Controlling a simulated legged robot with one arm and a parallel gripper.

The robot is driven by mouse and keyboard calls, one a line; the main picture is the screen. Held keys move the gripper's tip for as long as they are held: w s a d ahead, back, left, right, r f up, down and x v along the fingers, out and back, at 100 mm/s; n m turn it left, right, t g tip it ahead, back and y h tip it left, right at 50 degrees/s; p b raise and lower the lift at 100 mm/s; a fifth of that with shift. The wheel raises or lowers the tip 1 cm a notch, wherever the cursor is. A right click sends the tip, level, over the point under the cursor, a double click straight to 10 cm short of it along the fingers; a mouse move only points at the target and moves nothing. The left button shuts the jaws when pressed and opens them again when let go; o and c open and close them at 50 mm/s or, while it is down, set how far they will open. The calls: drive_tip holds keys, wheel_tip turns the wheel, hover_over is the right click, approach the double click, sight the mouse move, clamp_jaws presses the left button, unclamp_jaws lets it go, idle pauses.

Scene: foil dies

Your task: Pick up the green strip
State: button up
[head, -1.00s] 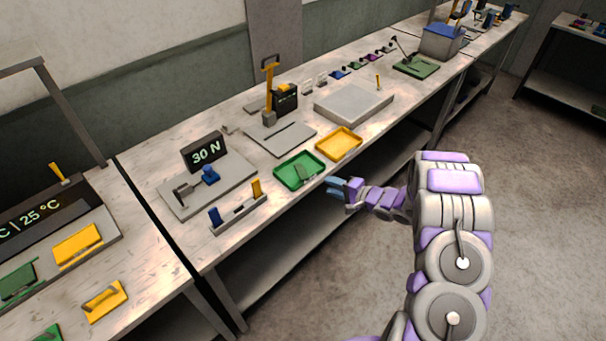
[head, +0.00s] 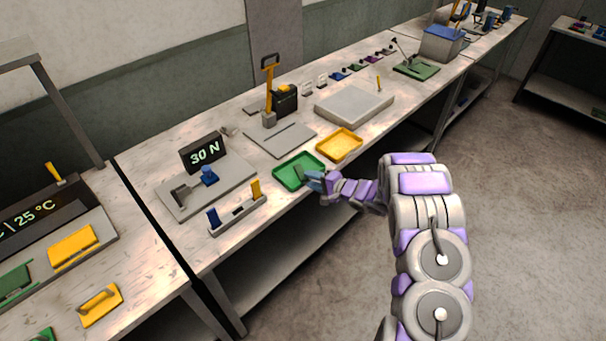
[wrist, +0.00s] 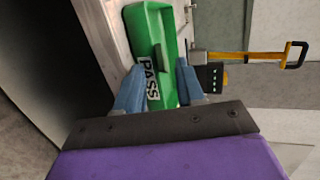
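The green tray (head: 288,174) lies near the front edge of the bench. It also shows in the wrist view (wrist: 148,25), with a white PASS label. A narrow, darker green piece in the tray, seemingly the green strip (head: 299,172), stands out near the tray's right side. In the wrist view it seems to show as a dark sliver (wrist: 159,55), partly unclear. My gripper (head: 312,180) is at the tray's front right edge. In the wrist view my gripper's blue fingers (wrist: 158,80) are apart, either side of the labelled end, with nothing visibly clamped.
A yellow tray (head: 340,145) lies just right of the green one. A small stand with blue and yellow posts (head: 237,214) is to the left, with a 30 N display (head: 205,152) behind. A grey plate (head: 281,138) and a press with a yellow handle (head: 269,95) stand behind.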

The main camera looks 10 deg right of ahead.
clamp_jaws()
idle(0.4)
drive_tip(key=s+r+p, duration=0.1)
drive_tip(key=s+r, duration=0.1)
drive_tip(key=s, duration=0.6)
drive_tip(key=s+r+p, duration=0.2)
drive_tip(key=s+r, duration=0.1)
drive_tip(key=s, duration=0.5)
drive_tip(key=shift+a, duration=0.45)
